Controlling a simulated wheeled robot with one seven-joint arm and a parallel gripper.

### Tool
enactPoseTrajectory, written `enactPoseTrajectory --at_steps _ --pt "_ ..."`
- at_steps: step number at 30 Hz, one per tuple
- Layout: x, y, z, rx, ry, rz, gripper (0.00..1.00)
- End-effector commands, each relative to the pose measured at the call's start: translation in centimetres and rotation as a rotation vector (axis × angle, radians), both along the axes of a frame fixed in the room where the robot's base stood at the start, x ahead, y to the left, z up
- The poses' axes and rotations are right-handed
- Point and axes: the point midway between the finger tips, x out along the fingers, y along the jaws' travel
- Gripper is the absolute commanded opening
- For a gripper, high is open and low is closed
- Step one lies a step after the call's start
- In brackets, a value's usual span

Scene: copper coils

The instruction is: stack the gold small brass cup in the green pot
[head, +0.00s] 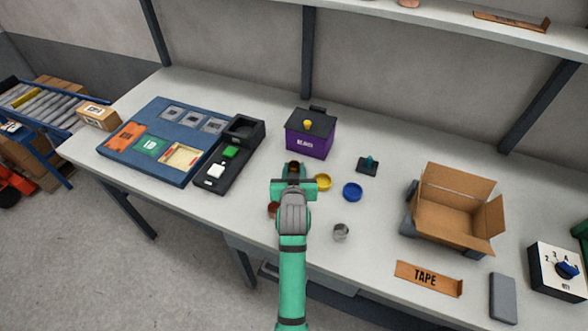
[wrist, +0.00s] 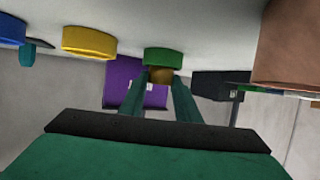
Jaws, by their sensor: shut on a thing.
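My gripper (head: 292,182) is over the table, just in front of the purple box. In the wrist view its two fingers (wrist: 160,82) are shut on the small gold brass cup (wrist: 160,76), which looks brownish there. The green pot (wrist: 163,56) stands on the table right by the cup, and the cup overlaps its rim side in that view. In the head view a dark brown round shape, probably the cup (head: 293,167), shows at the green pot, mostly hidden by my gripper. I cannot tell how far the cup is inside the pot.
A yellow dish (head: 323,183), a blue dish (head: 353,192) and a grey metal cup (head: 340,231) stand to the right. A copper cup (head: 273,210) is close on the left. The purple box (head: 310,138) stands behind. An open carton (head: 453,207) is farther right.

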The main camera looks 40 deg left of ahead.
Motion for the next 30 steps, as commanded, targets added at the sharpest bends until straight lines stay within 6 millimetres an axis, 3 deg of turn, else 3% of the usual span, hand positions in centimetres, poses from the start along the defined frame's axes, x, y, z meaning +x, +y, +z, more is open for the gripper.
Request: enactPoseTrajectory --at_steps 13,14,16,23,27,30 --pt "0.0 0.0 -1.3 -0.001 0.003 0.0 0.08" --pt "0.0 0.0 -1.3 -0.001 0.003 0.0 0.34" --pt "0.0 0.0 -1.3 -0.002 0.005 0.0 0.48" --pt "0.0 0.0 -1.4 -0.005 0.008 0.0 0.48" --pt "0.0 0.0 -0.1 -0.004 0.005 0.0 0.48" --pt "-1.4 -1.0 0.4 -0.001 0.006 -0.001 0.48"
